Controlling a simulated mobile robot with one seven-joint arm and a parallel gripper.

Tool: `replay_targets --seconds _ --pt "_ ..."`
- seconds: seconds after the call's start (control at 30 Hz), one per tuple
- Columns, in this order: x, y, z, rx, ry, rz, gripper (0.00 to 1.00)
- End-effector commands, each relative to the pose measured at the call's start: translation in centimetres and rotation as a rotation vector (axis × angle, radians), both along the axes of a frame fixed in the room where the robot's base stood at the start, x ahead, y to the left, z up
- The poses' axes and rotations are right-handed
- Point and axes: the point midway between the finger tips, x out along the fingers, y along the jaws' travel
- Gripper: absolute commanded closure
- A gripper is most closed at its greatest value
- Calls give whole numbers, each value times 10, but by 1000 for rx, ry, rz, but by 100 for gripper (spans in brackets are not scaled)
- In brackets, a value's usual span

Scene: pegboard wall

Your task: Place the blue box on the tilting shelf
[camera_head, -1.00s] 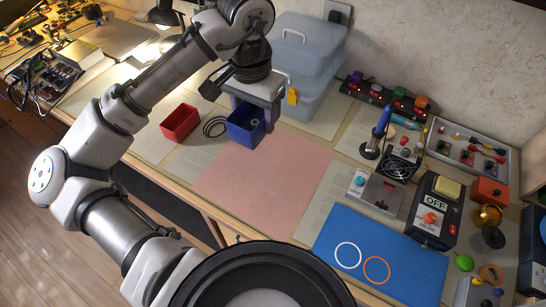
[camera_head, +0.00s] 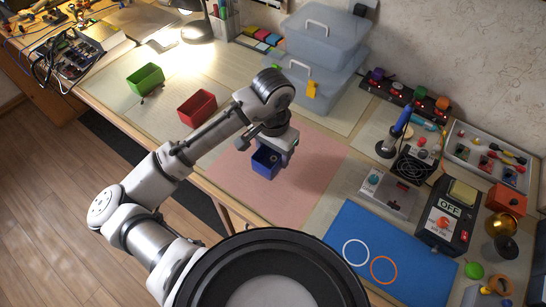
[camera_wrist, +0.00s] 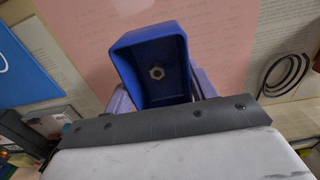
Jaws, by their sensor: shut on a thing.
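The blue box (camera_head: 264,165) is a small open-topped bin, held over the pink mat (camera_head: 312,168) in the head view. My gripper (camera_head: 276,150) is shut on it. In the wrist view the blue box (camera_wrist: 150,88) is between the purple fingers, with a metal hex nut (camera_wrist: 156,73) inside. How high it hangs above the mat is hard to tell. I cannot make out a tilting shelf in either view.
A red bin (camera_head: 197,108) and a green bin (camera_head: 145,79) stand at left. Clear storage boxes (camera_head: 318,70) stand behind. A blue mat (camera_head: 400,258), soldering iron (camera_head: 397,133) and control boxes (camera_head: 450,215) occupy the right. Much of the pink mat is bare.

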Motion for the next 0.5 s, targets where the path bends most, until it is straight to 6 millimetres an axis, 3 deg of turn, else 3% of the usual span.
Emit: replay_targets --seconds 0.2,0.5 --pt "0 0 -28 0 1 2 68" --pt "0 0 -30 -1 -1 1 68"
